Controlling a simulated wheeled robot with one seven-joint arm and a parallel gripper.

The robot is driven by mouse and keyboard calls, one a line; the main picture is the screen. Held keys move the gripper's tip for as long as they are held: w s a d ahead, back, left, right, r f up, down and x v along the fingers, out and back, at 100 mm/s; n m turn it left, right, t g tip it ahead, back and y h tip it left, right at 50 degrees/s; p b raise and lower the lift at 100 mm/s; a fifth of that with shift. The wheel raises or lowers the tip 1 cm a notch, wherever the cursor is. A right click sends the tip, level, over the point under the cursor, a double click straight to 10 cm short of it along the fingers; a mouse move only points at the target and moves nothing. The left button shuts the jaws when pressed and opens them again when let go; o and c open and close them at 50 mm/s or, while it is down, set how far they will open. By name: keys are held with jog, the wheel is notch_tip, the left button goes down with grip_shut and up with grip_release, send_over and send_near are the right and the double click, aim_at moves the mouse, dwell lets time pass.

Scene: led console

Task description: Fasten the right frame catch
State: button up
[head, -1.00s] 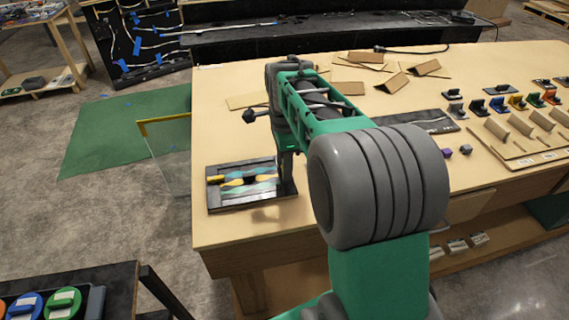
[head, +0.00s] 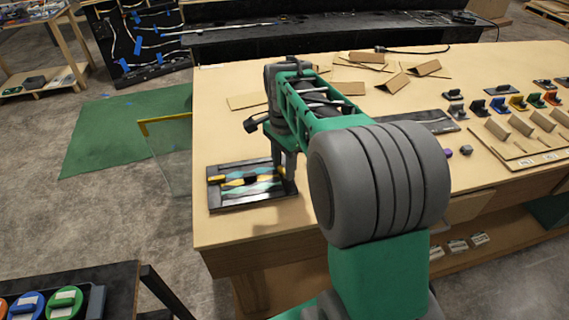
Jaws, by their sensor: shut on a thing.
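The frame (head: 225,206) is a dark, flat rectangular unit near the table's left front corner, with wavy teal, yellow and pale strips inside it. A yellow left catch (head: 216,179) shows at its left side. My gripper (head: 283,172) points down at the frame's right side, with its fingers low at the edge. It is shut on the right catch (head: 279,171), of which only a small yellow bit shows between the fingers. The fingers hide most of this catch, and I cannot tell its exact position.
Cardboard pieces (head: 398,82) lie behind my arm on the wooden table (head: 225,235). Small coloured parts (head: 516,102) stand at the right. A yellow-edged clear panel (head: 165,155) stands by the table's left edge. The table in front of the frame is clear.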

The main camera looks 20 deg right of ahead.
aim_at(282, 177)
jog(key=n, duration=0.6)
jog(key=shift+s+a+n, duration=0.1)
jog(key=shift+a+n, duration=0.15)
jog(key=shift+n, duration=0.05)
jog(key=n, duration=0.6)
jog(key=shift+s+a+n, duration=0.1)
jog(key=shift+s+n, duration=0.15)
jog(key=shift+n, duration=0.05)
jog(key=o, duration=1.4)
jog(key=shift+r, duration=0.1)
notch_tip(282, 177, up, 8)
jog(key=shift+f, duration=0.15)
jog(key=shift+s, duration=0.1)
